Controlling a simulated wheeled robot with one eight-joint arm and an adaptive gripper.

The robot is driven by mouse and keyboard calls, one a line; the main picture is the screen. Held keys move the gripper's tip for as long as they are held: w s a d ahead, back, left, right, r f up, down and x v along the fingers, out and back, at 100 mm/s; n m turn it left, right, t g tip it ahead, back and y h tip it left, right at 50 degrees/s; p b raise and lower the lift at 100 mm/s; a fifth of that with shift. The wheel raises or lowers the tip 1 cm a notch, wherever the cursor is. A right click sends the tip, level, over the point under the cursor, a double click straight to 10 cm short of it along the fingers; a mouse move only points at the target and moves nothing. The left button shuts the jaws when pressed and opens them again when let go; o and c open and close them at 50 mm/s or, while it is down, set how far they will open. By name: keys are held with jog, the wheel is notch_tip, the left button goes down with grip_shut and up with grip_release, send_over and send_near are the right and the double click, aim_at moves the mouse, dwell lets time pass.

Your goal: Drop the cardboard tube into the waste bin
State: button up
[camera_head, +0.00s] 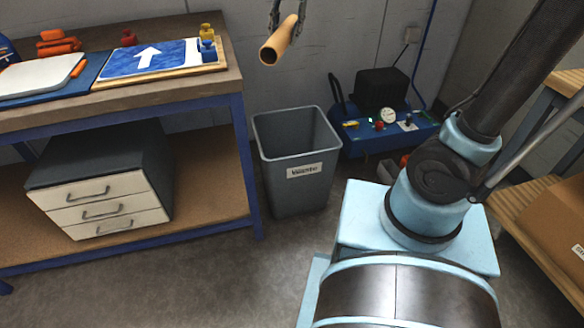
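The cardboard tube (279,42) is a tan hollow cylinder at the top of the view. It is tilted, with its open end toward me at the lower left. My gripper (286,22) shows only in part at the top edge, with dark fingers on either side of the tube, and appears closed around it. The tube is in the air, above and apart from the waste bin in the picture. The waste bin (293,146) is a grey open-topped square bin with a white label, standing on the floor. Its bottom inside is hidden.
A workbench (225,82) with a blue arrow sign (150,58) stands left of the bin, with a drawer unit (105,190) beneath. A blue compressor (385,125) is close behind the bin to the right. Wooden shelving (515,203) is at the right. Floor in front of the bin is clear.

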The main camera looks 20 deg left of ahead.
jog(key=shift+a, duration=0.1)
jog(key=shift+a+f, duration=0.15)
jog(key=w+a+f+m, duration=0.1)
jog(key=w+a+f, duration=0.2)
jog(key=w+f, duration=0.5)
jog(key=w+a+f+m, duration=0.1)
jog(key=w+a+f, duration=0.1)
jog(key=w+f, duration=0.6)
jog(key=w+d+f, duration=0.1)
jog(key=w+f, duration=0.2)
jog(key=f, duration=0.6)
jog(key=w+d+f+m, duration=0.1)
jog(key=w+f, duration=0.2)
jog(key=f, duration=0.6)
jog(key=w+d+f, duration=0.1)
jog(key=w+f, duration=0.3)
jog(key=f, duration=0.5)
jog(key=shift+d+f+t, duration=0.3)
jog(key=shift+f, duration=0.1)
jog(key=shift+w, duration=0.1)
jog(key=o, duration=1.2)
jog(key=shift+c, duration=0.2)
